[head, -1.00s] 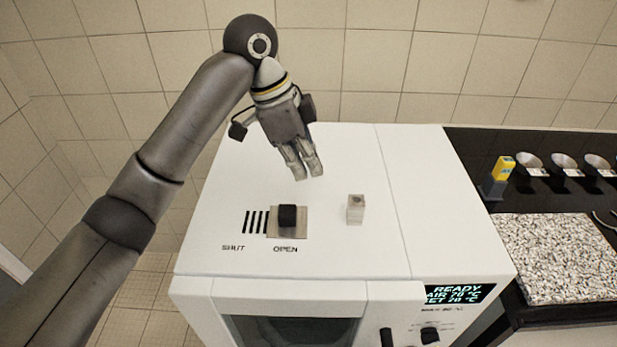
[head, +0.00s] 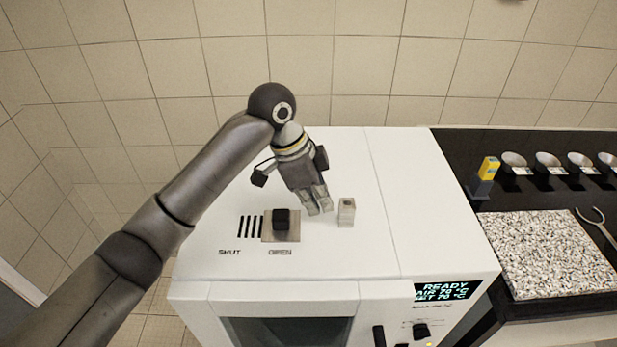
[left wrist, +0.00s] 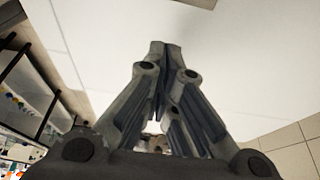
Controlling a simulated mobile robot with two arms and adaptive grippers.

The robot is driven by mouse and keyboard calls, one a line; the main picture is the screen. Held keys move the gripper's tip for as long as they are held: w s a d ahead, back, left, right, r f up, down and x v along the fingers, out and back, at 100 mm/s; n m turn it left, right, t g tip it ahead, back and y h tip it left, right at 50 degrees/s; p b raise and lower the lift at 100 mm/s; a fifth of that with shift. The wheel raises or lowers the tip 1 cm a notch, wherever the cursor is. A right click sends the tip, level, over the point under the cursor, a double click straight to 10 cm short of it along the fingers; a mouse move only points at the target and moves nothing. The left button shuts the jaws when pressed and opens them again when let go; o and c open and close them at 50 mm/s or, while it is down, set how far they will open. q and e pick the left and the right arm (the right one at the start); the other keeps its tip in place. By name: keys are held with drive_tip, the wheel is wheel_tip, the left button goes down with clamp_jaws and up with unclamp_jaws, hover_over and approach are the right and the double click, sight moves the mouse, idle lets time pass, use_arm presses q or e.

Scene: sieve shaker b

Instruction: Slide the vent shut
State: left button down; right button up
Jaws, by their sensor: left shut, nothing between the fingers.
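The vent's black slider knob (head: 282,219) sits on a beige plate (head: 268,238) on top of the white oven (head: 400,220). The plate is at the OPEN label, and the dark vent slots (head: 250,227) beside it, above the SHUT label, are uncovered. My left gripper (head: 319,210) is shut and empty, just to the right of the knob and apart from it. In the left wrist view its fingertips (left wrist: 158,45) meet against a plain white surface. My right gripper is not in view.
The oven's READY display (head: 443,291) is at the front right. A dark bench with a speckled mat (head: 545,255) and several cups lies to the right.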

sight(300, 224)
use_arm(q)
drive_tip(key=shift+x, duration=0.75)
drive_tip(key=a+p, duration=0.1)
drive_tip(key=a, duration=0.1)
drive_tip(key=shift+a+r+p, duration=0.1)
drive_tip(key=shift+a+p, duration=0.2)
drive_tip(key=shift+a, duration=0.8)
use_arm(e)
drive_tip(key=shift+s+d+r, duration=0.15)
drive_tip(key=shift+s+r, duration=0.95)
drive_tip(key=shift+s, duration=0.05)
use_arm(q)
drive_tip(key=shift+d, duration=0.15)
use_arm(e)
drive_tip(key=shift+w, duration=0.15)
